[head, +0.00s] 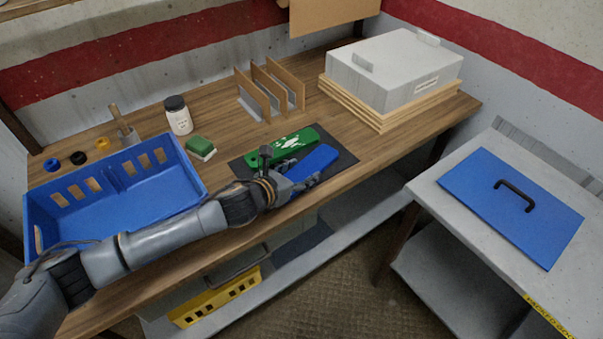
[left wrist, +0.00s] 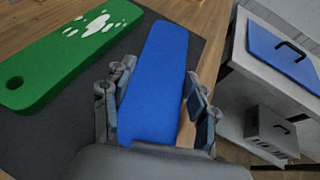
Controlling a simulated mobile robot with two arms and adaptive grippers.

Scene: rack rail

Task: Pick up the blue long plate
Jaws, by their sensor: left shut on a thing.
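The blue long plate (head: 321,157) lies at the front of the wooden bench, over the edge of a dark mat (head: 240,167). My left gripper (head: 298,184) is at its near end. In the left wrist view the two fingers of the left gripper (left wrist: 158,108) sit on either side of the blue long plate (left wrist: 156,75), shut on it. From these views I cannot tell whether the plate is lifted off the mat. My right gripper is not in view.
A green long plate (head: 296,143) with white marks lies beside the blue one. A blue crate (head: 108,161) stands at left, with a green-topped block (head: 200,146) and a white jar (head: 178,118) nearby. Upright wooden dividers (head: 272,88) stand behind; a side table (head: 440,205) is at right.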

